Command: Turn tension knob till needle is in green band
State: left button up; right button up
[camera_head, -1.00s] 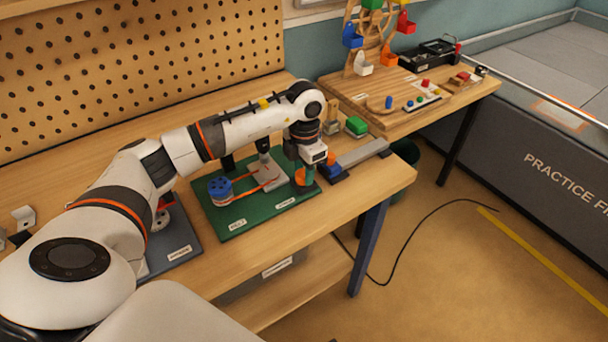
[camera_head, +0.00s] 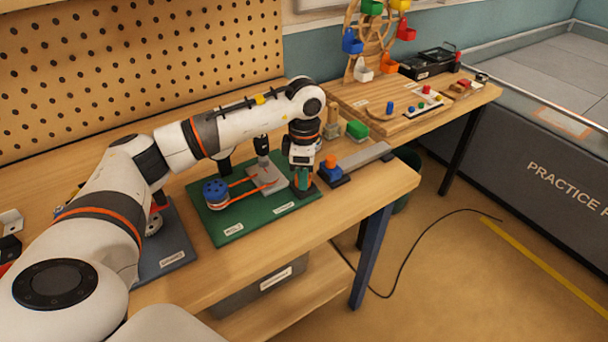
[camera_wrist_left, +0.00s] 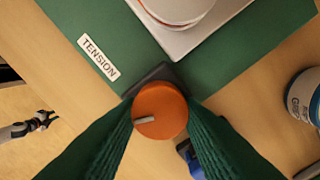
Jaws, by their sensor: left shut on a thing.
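The orange tension knob (camera_wrist_left: 158,107), with a grey pointer mark on top, sits on a dark base at the corner of the green board (camera_head: 235,230). My left gripper (camera_head: 303,178) reaches down over that corner. Its green fingers are shut on the knob from both sides in the left wrist view. A "TENSION" label (camera_wrist_left: 98,57) lies beside it. On the board, an orange belt (camera_head: 245,190) runs from a blue pulley (camera_head: 216,190) towards a pale plate (camera_head: 268,176). I cannot make out the needle or green band. What looks like my right gripper (camera_wrist_left: 40,121) shows small at the left wrist view's edge.
An orange-topped blue block (camera_head: 331,168) with a grey bar stands just right of the board. A green block (camera_head: 357,129) lies behind. A wooden wheel model stands at the back right. The bench's front right corner is clear.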

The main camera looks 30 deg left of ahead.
pick_arm(q)
jog(key=shift+w+r, duration=0.1)
dwell(0.3)
jog(key=o, duration=1)
jog(key=shift+c, duration=0.2)
notch_tip(320, 180, up, 12)
jog(key=b, duration=0.1)
